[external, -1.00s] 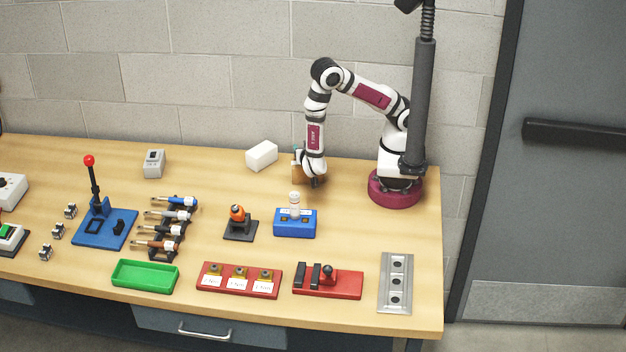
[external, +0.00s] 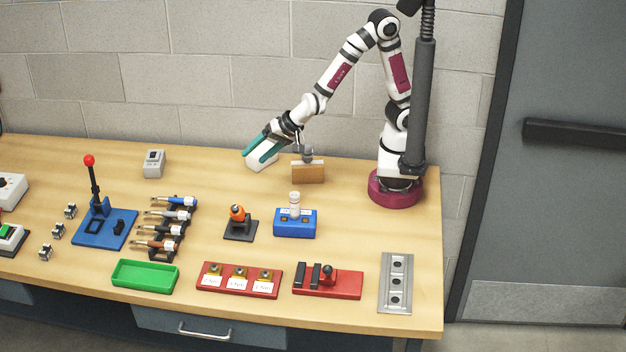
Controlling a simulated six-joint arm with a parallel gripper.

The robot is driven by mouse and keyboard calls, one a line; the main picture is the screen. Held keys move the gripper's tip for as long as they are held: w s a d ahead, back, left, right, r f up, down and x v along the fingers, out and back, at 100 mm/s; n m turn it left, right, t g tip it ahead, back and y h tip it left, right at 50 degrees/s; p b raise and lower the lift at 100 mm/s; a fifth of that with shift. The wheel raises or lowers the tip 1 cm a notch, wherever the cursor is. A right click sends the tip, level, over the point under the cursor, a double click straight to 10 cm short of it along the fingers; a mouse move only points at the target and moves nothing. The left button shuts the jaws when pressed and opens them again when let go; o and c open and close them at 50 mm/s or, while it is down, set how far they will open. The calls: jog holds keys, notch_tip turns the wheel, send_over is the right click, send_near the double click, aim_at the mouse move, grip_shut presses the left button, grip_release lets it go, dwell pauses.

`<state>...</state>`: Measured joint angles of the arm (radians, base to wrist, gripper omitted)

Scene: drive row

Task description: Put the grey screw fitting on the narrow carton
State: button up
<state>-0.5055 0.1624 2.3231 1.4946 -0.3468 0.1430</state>
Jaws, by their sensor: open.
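The narrow carton (external: 308,174) is a brown box standing upright near the back of the bench, left of my base. A small grey piece, which looks like the grey screw fitting (external: 307,153), sits on top of the carton; its fine shape is too small to tell. My gripper (external: 256,157) has teal fingers spread apart and empty.
A blue block with a white-topped post (external: 295,222) and an orange-topped stand (external: 239,224) are in front of the carton. A row of tools (external: 168,228), a green tray (external: 145,277) and red fixtures (external: 238,281) lie further forward. Bench around the carton is clear.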

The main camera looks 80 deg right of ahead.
jog(key=s+r+n+g+y, duration=0.4)
jog(key=s+r+n, duration=0.15)
jog(key=s, duration=0.55)
jog(key=s+d+f+g+h, duration=0.1)
jog(key=s+d+g, duration=0.1)
jog(key=s+d, duration=0.3)
jog(key=s+d+f+n+g+h, duration=0.1)
jog(key=s+d, duration=0.4)
jog(key=s, duration=0.5)
jog(key=shift+s+d+g+h, duration=0.25)
jog(key=shift+d+g+h, duration=0.15)
jog(key=shift+g, duration=0.5)
